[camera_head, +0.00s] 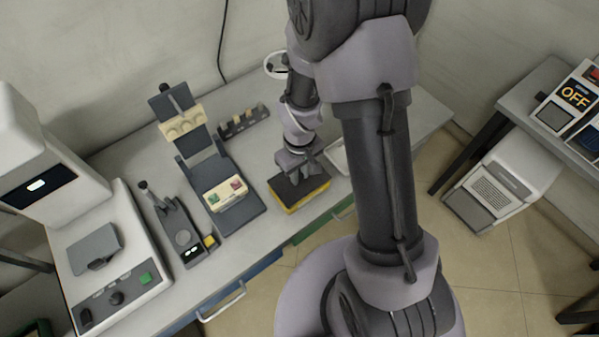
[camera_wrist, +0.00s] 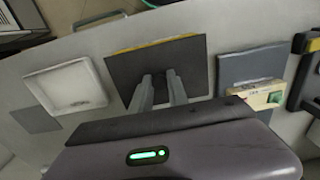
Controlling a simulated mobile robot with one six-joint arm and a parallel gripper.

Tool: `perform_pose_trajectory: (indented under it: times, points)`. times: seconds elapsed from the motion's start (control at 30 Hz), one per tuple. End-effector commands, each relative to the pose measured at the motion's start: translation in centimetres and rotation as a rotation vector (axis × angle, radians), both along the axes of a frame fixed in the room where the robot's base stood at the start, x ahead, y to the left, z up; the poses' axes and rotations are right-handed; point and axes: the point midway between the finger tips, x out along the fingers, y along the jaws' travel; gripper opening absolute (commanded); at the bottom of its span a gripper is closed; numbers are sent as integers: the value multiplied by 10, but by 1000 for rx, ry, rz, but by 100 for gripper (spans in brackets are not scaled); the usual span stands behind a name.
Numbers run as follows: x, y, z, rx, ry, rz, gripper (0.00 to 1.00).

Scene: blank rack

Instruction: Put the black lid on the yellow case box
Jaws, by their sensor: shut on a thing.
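The yellow case box (camera_head: 301,203) sits near the front edge of the bench in the head view. The black lid (camera_head: 285,188) lies over its top, with yellow showing along the front and right sides. In the wrist view the black lid (camera_wrist: 192,58) covers most of the box, and a thin yellow strip of the box (camera_wrist: 150,45) shows along its far edge. My gripper (camera_head: 297,174) points down at the lid's middle. Its two fingers (camera_wrist: 160,80) are close together, shut on the lid. I cannot tell whether the lid is fully seated.
A white tray (camera_wrist: 68,85) lies beside the box. On its other side stands a dark device with a cream block (camera_head: 225,193). A small rack (camera_head: 243,122) stands behind, and a large white machine (camera_head: 105,265) is at the left. The bench's front edge is close.

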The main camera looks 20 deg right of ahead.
Motion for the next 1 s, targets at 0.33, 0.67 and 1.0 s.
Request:
perform_pose_trajectory:
  times: [0.33,0.67,1.0]
  points:
    - [0,0,0,0,0,0,0]
    - [0,0,0,0,0,0,0]
    - [0,0,-6,0,0,0,0]
